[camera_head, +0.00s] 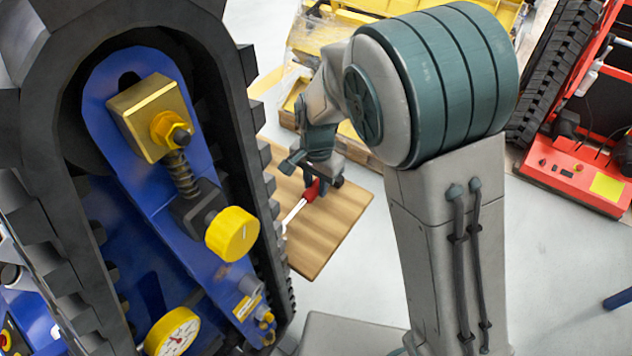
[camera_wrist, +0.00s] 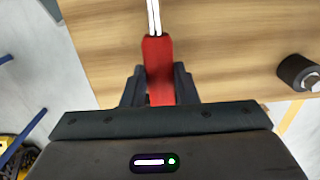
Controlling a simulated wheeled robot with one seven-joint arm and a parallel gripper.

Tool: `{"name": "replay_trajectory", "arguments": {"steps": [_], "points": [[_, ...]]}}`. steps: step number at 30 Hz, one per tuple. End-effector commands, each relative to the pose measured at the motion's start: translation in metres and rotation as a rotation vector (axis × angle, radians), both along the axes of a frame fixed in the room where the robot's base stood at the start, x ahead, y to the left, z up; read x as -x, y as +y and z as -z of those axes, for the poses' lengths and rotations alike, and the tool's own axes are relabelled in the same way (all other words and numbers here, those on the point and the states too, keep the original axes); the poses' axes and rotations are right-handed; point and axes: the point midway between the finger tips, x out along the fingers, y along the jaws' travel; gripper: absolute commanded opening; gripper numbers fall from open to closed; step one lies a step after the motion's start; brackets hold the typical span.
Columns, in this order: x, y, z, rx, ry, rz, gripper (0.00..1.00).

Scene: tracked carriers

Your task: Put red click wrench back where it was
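The red click wrench (camera_head: 312,190) has a red handle and a pale metal shaft. In the head view it is at the wooden board, its shaft pointing down and left. In the wrist view the red handle (camera_wrist: 158,62) is in the middle and its shaft runs out of the top edge. My gripper (camera_head: 311,184) is over the board. Its two dark fingers (camera_wrist: 160,82) sit close against both sides of the handle, shut on it. I cannot tell whether the wrench touches the board or is slightly above it.
The wooden board (camera_head: 335,225) is otherwise mostly bare. A dark cylinder (camera_wrist: 297,72) is at its right in the wrist view. A large blue tracked carrier (camera_head: 130,190) fills the left and hides the board's left part. A red tracked machine (camera_head: 575,170) stands far right.

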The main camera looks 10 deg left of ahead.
Motion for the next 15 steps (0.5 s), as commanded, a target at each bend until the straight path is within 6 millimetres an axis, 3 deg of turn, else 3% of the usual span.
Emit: {"name": "replay_trajectory", "arguments": {"steps": [1, 3, 11, 15], "points": [[0.0, 0.0, 0.001, 0.001, 0.002, -0.001, 0.37], [0.0, 0.0, 0.001, 0.001, 0.002, -0.001, 0.48], [0.0, 0.0, 0.0, 0.001, 0.0, -0.001, 0.48], [0.0, 0.0, -0.012, -0.001, 0.0, -0.001, 0.48]]}}
